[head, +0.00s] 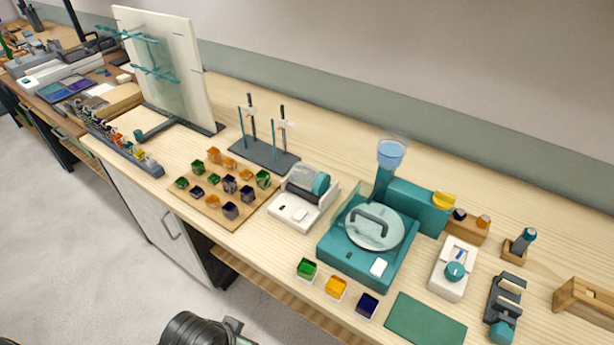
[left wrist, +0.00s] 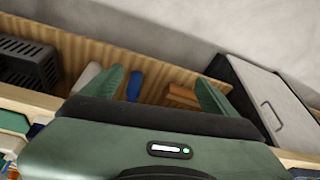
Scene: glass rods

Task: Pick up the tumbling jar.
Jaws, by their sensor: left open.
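What looks like the tumbling jar (head: 320,184), with a teal end, lies on its side on a small white machine (head: 290,212) in the head view. The machine stands on the bench between the board of coloured cubes and the teal grinder. The jar is not recognisable in the left wrist view. My left gripper (left wrist: 160,90) shows its two green fingers apart, open and with nothing held between them. It is away from the jar, facing the open shelf under the bench. My right gripper is not in view.
A teal machine with a round lid (head: 372,228) stands right of the jar. A wooden board (head: 222,218) of coloured cubes is left, a rod stand (head: 262,155) behind. The lower shelf holds a dark slotted box (left wrist: 28,65) and a blue item (left wrist: 134,86); a cabinet (left wrist: 265,95) is beside it.

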